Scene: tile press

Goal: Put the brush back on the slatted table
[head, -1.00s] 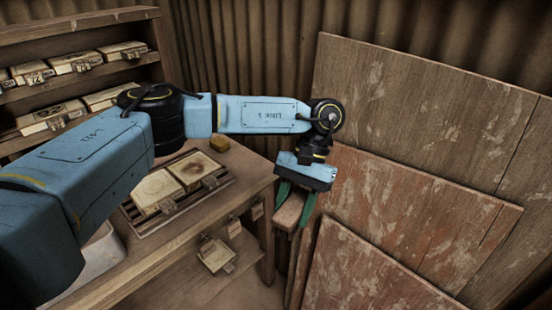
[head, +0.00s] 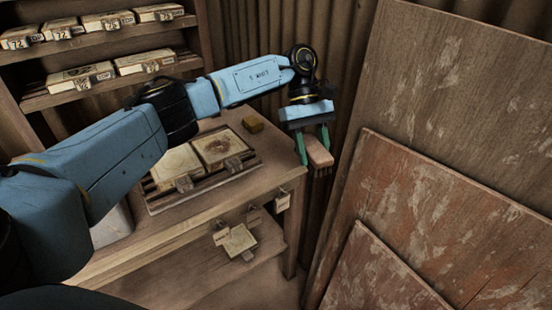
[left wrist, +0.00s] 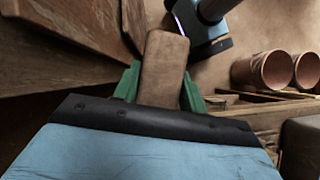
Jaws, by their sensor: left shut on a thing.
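My left gripper (head: 313,146) is shut on the brush (head: 319,152), a wooden block with dark bristles on its underside. I hold it in the air just past the right end of the wooden workbench. In the left wrist view the brush (left wrist: 163,68) sticks out between the green fingers. A surface with slats and dark gaps, which looks like the slatted table (left wrist: 242,117), shows at the right of that view, apart from the brush. My right gripper is not in view.
Large worn boards (head: 440,90) lean just right of the brush. Shelves (head: 115,88) with tile boxes stand behind. Terracotta pots (left wrist: 263,70) lie at the right of the wrist view.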

